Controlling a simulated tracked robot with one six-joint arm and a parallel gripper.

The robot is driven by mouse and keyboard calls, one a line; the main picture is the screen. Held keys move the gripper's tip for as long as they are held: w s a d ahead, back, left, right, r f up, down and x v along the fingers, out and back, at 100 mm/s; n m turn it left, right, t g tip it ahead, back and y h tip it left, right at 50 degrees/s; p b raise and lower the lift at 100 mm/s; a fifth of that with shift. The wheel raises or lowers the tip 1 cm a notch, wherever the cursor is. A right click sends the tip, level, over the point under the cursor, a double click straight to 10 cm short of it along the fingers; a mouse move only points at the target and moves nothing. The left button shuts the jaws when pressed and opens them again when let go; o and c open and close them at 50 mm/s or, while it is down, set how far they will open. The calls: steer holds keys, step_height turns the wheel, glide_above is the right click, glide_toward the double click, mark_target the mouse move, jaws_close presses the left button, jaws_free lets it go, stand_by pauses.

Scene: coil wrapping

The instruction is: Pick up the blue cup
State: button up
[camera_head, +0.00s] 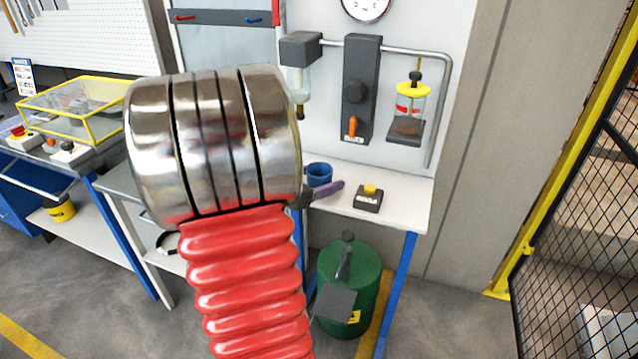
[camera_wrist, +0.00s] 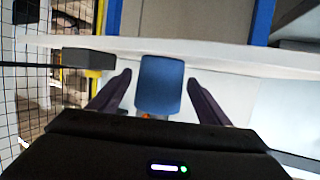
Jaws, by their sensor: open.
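The blue cup (camera_head: 319,174) stands on the white shelf below the wall-mounted apparatus in the head view, its open rim up. In the wrist view, the blue cup (camera_wrist: 161,84) shows between the two dark fingers of my gripper (camera_wrist: 160,82). The fingers are spread, with a gap on each side of the cup. In the head view, one purple finger of my gripper (camera_head: 327,190) shows close to the cup's lower right.
A small box with a yellow button (camera_head: 368,198) sits right of the cup on the white shelf (camera_head: 408,195). A green drum (camera_head: 350,275) stands beneath. The wall apparatus (camera_head: 361,90) hangs above. A yellow-framed mesh fence (camera_head: 590,170) is at right.

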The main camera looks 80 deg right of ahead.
stand_by(0.4)
steer(key=c, duration=1.1)
steer(key=shift+r, duration=0.1)
step_height(320, 180, up, 10)
stand_by(0.7)
